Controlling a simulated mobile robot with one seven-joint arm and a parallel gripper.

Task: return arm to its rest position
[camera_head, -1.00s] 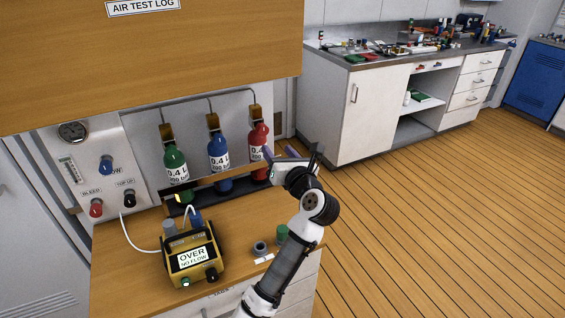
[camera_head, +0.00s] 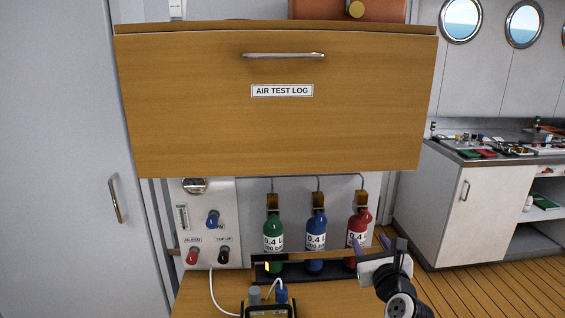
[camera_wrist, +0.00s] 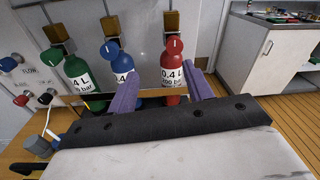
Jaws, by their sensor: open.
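My gripper (camera_head: 372,248) is at the lower right of the head view, in front of the red bottle (camera_head: 359,228). In the wrist view its two purple fingers (camera_wrist: 160,92) stand apart with nothing held between them. The red bottle (camera_wrist: 174,68) shows beyond and between the fingers, and the blue bottle (camera_wrist: 113,60) is partly covered by the left finger. I cannot tell from these views whether a finger touches a bottle. Most of my arm is below the head view's lower edge.
Green (camera_head: 273,235) and blue (camera_head: 316,232) bottles stand in the rack left of the red one. The yellow meter (camera_head: 268,311) is cut off at the bottom. A wooden cabinet (camera_head: 270,130) overhangs the bench. Open floor (camera_head: 480,287) lies right, before a white counter (camera_head: 455,205).

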